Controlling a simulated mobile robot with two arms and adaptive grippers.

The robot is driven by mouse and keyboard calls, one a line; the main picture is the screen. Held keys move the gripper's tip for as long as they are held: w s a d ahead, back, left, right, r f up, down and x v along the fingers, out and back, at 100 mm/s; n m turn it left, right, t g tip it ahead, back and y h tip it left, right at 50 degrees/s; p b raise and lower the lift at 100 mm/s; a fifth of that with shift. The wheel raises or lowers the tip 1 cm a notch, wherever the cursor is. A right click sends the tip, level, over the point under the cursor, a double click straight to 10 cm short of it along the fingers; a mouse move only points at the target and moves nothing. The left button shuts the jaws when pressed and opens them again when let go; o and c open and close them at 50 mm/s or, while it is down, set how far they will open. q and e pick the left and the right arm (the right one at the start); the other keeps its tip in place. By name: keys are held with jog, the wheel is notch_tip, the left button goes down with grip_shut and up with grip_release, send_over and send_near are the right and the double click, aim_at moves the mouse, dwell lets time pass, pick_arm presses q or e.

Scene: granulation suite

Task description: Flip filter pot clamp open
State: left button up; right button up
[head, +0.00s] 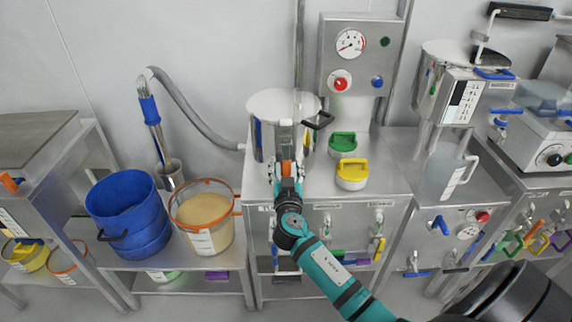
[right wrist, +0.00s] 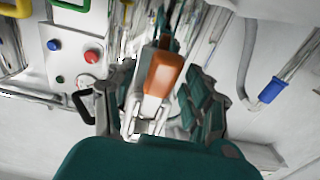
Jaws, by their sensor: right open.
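The filter pot (head: 262,138) is a steel cylinder with a round lid (head: 270,102) on the middle steel cabinet. Its clamp has an orange handle (head: 287,168), low on the pot's front; the handle shows large in the right wrist view (right wrist: 165,73). My right gripper (head: 287,172) reaches up to the pot's front. In the right wrist view its fingers are apart, one on each side of the orange handle; whether they touch it I cannot tell. The gripper hides the lower part of the clamp. My left gripper is not in view.
A dark handle (head: 319,120) juts from the pot's right side. Green (head: 342,142) and yellow (head: 352,174) lidded containers stand to the right, below a gauge panel (head: 357,58). Blue (head: 125,209) and tan-filled (head: 207,212) buckets stand on the lower left bench. A hose (head: 196,108) bends down behind.

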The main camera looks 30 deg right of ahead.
jog(key=shift+w+d, duration=0.15)
jog(key=shift+w, duration=0.1)
grip_shut()
dwell(0.4)
